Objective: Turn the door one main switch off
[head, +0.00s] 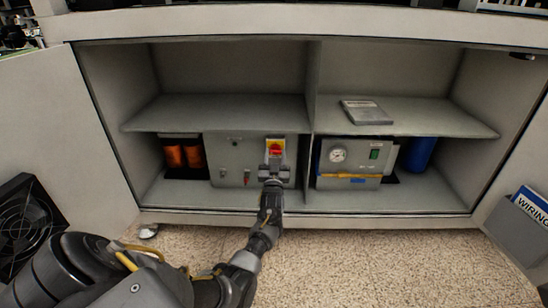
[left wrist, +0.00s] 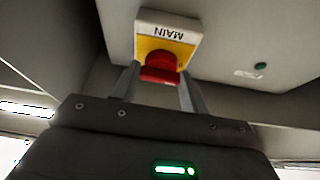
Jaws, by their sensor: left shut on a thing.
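The main switch is a red rotary knob (head: 276,150) on a yellow plate, on the front of a grey control box (head: 228,160) on the cabinet's lower left shelf. In the left wrist view the red knob (left wrist: 160,68) sits below a white label reading MAIN (left wrist: 167,31), which appears upside down. My left gripper (head: 273,163) reaches up to the switch. Its two fingers stand on either side of the knob, shut on it. The fingers partly hide the lower part of the knob, and its pointer position cannot be read. My right gripper is not in view.
Orange-and-black cylinders (head: 183,156) stand left of the box. A grey unit with a gauge (head: 338,155) and a blue cylinder (head: 420,154) stand right of the divider. A flat grey item (head: 366,112) lies on the upper shelf. Open doors flank the cabinet.

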